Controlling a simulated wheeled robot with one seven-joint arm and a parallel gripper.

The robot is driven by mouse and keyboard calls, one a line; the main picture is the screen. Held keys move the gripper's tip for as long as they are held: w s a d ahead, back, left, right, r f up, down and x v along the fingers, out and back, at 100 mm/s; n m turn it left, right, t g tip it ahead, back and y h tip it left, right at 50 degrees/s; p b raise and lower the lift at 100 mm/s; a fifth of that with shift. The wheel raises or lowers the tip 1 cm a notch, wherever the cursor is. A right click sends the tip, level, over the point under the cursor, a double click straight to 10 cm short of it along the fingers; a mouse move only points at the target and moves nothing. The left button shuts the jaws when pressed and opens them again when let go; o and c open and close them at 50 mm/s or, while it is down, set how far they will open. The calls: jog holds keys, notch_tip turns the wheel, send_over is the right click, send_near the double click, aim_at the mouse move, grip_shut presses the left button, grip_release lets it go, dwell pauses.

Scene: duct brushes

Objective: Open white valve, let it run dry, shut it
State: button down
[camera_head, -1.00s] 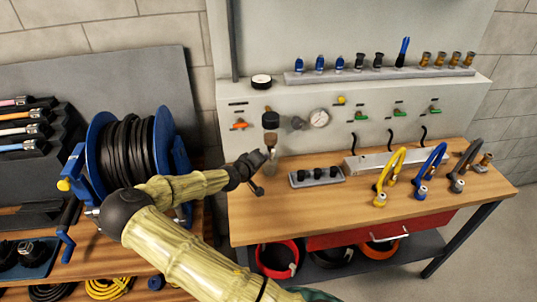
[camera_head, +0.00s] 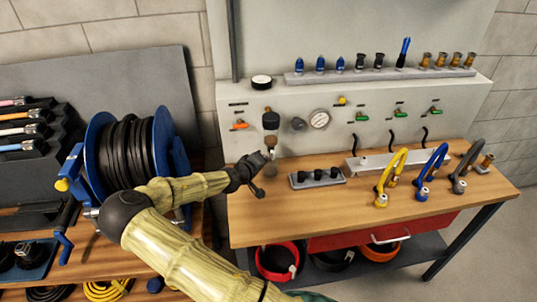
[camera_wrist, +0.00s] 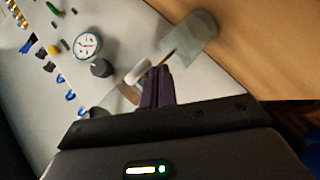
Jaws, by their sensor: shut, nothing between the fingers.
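A dark filter bowl (camera_head: 271,121) hangs on the front of the pale wall panel, left of a round gauge (camera_head: 319,119). Below it is a small whitish part (camera_head: 270,140), which looks like the white valve. In the wrist view a white piece (camera_wrist: 137,72) lies just left of my fingertips, with a blurred grey cylinder (camera_wrist: 190,40) beyond them. My gripper (camera_head: 268,160) is just under the bowl, above the bench; its dark fingers (camera_wrist: 161,75) are shut with nothing between them. I cannot tell whether they touch the white piece, nor whether the valve is open.
A grey knob (camera_head: 298,124) sits between bowl and gauge. An orange handle (camera_head: 240,125) is to the left, green handles (camera_head: 400,113) to the right. A grey block (camera_head: 318,178) with black fittings stands on the wooden bench (camera_head: 300,220). A blue hose reel (camera_head: 165,140) stands left.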

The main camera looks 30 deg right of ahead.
jog(key=shift+s+d+r, duration=0.15)
jog(key=shift+d+r, duration=0.15)
jog(key=shift+d, duration=0.2)
jog(key=s+a+b, duration=0.3)
jog(key=a, duration=1)
jog(key=shift+a+f, duration=0.25)
jog(key=shift+f, duration=0.05)
jog(key=shift+s, duration=0.1)
